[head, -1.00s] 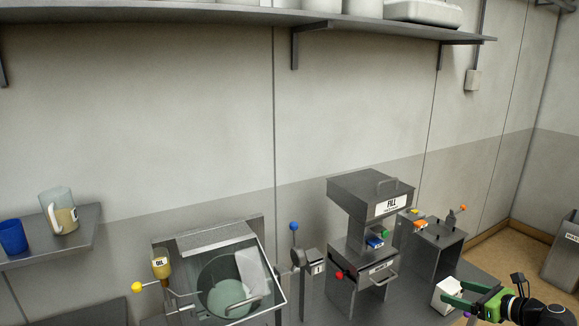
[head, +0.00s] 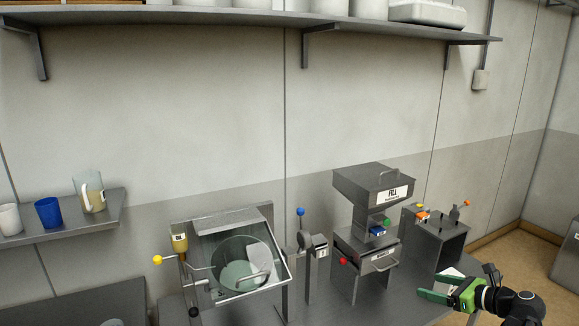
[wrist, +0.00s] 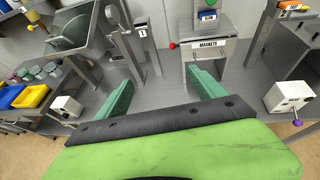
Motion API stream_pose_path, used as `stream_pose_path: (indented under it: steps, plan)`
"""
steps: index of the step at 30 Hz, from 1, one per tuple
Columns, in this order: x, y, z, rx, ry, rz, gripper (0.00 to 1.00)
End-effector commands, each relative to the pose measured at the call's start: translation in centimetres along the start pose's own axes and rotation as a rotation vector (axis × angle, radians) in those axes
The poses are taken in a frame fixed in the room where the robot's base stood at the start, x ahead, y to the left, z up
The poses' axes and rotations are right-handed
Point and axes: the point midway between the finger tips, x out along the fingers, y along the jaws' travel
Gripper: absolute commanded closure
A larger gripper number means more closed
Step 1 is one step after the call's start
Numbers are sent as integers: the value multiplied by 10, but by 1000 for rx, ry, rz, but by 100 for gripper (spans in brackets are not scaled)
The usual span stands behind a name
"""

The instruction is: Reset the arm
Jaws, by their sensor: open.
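My gripper (head: 441,288) is at the lower right of the head view, with green fingers apart and nothing between them. In the wrist view my gripper (wrist: 160,92) shows both green fingertips spread over the grey bench, in front of the filling machine. No object touches the fingers. The black wrist of my arm (head: 505,302) reaches in from the right edge of the head view.
The FILL machine (head: 372,185) stands left of my gripper, and a lever post (head: 305,240) and the dryer hood (head: 240,262) are further left. A white box (wrist: 288,97) is at right in the wrist view.

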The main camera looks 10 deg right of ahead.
Motion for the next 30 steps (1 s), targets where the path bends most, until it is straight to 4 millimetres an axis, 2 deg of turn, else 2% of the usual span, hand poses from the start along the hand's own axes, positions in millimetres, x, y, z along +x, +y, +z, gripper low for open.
stream_pose_path:
  steps: [1,5,8,11,12,16,18,21,24,27,29,30]
  plan:
    - [19,12,4,-13,0,31,21]
    - [66,46,16,-51,12,117,21]
    - [112,88,22,-97,43,205,21]
    - [167,150,22,-188,107,324,21]
    - [188,179,18,-248,140,377,21]
    - [240,273,-2,-527,245,556,21]
    - [257,316,-17,-708,292,651,21]
    - [270,364,-39,-975,342,779,21]
    - [273,398,-62,-1266,380,915,21]
    - [267,411,-83,-1567,410,1057,21]
    - [261,406,-92,-1724,427,1135,21]
    - [255,398,-98,-1817,438,1184,21]
